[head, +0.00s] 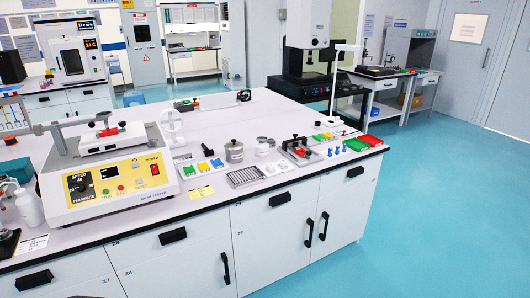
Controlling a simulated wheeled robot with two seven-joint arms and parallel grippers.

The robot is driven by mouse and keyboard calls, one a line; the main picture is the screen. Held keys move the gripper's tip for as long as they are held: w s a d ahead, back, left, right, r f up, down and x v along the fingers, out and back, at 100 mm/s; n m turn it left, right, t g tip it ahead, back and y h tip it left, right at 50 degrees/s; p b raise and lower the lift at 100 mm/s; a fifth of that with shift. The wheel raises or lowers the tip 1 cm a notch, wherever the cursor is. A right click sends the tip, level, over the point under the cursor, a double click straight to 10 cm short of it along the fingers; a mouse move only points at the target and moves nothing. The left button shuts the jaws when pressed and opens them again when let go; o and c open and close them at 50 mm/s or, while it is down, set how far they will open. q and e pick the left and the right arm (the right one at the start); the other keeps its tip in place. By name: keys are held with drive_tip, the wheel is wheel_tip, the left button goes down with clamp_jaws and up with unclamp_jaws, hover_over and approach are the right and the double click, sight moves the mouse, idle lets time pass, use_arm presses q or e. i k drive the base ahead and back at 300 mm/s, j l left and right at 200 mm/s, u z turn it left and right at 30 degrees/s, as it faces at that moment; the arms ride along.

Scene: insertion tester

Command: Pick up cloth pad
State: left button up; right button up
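I cannot make out the cloth pad for certain; the small items on the bench are too small to tell apart. The white wear tester (104,172) stands on the left of the white bench, with a yellow control panel (120,184) and a red-knobbed part on top. Neither of my grippers is in view.
A white bottle (28,208) stands at the left.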

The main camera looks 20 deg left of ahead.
sight(270, 168)
drive_tip(key=i+j, duration=0.1)
drive_tip(key=i, duration=0.4)
drive_tip(key=i+j+z, duration=0.1)
drive_tip(key=i, duration=0.45)
drive_tip(key=i+j, duration=0.15)
drive_tip(key=i, duration=0.35)
drive_tip(key=i+j, duration=0.15)
drive_tip(key=i, duration=0.35)
drive_tip(key=z, duration=0.05)
